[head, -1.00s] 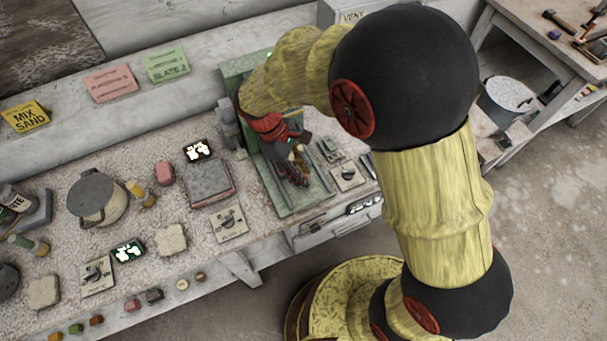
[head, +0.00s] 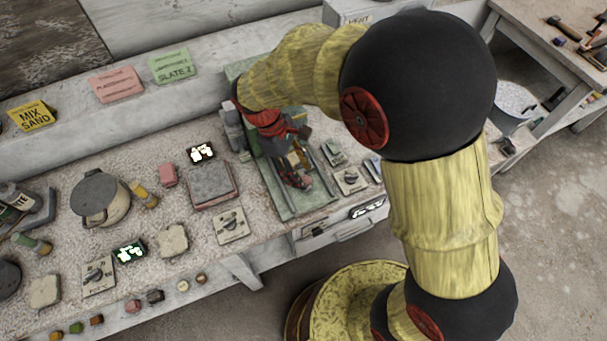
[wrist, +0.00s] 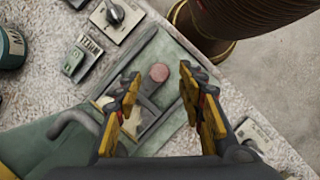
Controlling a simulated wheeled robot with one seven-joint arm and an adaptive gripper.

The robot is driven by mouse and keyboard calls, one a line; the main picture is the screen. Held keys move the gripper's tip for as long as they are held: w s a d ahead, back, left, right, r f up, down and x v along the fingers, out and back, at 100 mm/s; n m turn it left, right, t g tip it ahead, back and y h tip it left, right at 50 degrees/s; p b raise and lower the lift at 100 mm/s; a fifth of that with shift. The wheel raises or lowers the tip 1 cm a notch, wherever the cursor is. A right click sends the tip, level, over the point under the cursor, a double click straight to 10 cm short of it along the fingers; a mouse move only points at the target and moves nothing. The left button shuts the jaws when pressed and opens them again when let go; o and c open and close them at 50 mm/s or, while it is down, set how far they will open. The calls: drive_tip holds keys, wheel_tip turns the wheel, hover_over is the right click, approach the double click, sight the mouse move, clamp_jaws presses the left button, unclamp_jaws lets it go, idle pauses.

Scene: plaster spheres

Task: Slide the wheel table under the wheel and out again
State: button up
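The green machine base (head: 310,203) stands on the bench, with a narrow slide and a red-topped knob (wrist: 159,73) in the wrist view. I take this slide to be the wheel table (wrist: 150,95); its outline is partly hidden by my fingers. My gripper (wrist: 160,82) is open, its yellow and dark fingers apart with the knob showing between the tips. Whether a finger touches the knob, I cannot tell. In the head view my gripper (head: 297,172) hangs low over the base. The wheel cannot be made out clearly; my arm covers the back of the machine.
A dial plate (head: 350,180) and small switches lie right of the machine.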

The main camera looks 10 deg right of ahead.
drive_tip(key=v, duration=0.9)
drive_tip(key=shift+r, duration=0.2)
